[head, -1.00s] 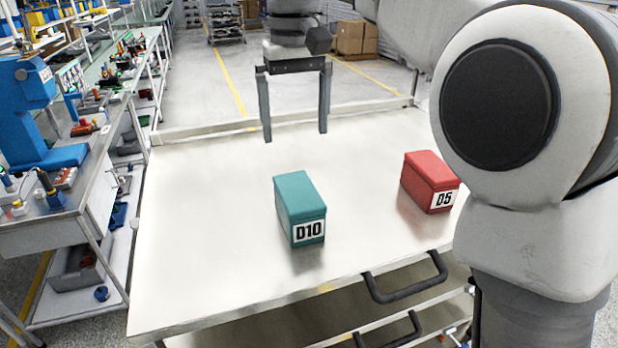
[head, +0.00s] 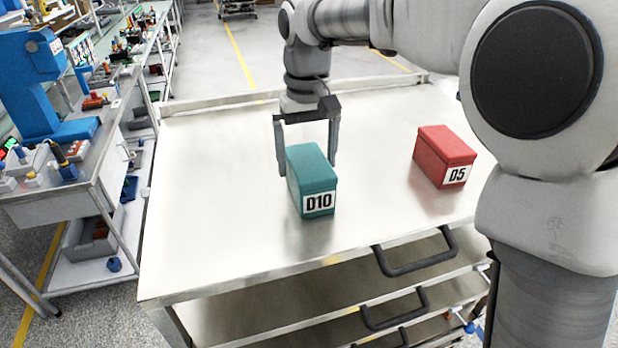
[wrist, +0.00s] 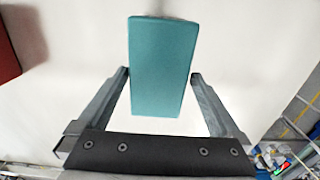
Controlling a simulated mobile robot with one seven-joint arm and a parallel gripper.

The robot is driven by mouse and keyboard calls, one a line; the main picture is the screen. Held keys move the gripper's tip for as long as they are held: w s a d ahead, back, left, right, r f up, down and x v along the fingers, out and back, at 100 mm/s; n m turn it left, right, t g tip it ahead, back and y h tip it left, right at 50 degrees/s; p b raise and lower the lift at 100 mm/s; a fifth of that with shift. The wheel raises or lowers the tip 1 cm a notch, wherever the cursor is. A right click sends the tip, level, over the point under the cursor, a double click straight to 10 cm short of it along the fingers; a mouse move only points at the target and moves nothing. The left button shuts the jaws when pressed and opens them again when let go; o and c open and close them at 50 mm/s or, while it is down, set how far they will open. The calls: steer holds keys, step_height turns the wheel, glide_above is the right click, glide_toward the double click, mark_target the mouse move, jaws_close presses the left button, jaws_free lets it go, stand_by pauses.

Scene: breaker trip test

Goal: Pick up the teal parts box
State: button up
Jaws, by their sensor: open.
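The teal parts box (head: 312,178), labelled D10, stands on the cart's pale metal top. My gripper (head: 308,170) is open and points down over the box's far part, with one finger on each side of it. In the wrist view the teal box (wrist: 162,70) lies between and beyond the two fingertips of my gripper (wrist: 160,75).
A red box (head: 444,157) labelled D5 stands to the right on the same cart top (head: 220,220). The cart has a raised back edge and dark handles (head: 418,258) at the front. A cluttered workbench (head: 95,150) stands at the left.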

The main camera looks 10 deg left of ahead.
steer(key=f, duration=0.4)
steer(key=shift+s+d+f, duration=0.2)
steer(key=shift+f, duration=0.05)
steer(key=c, duration=1.5)
steer(key=shift+r, duration=0.1)
steer(key=shift+r, duration=0.1)
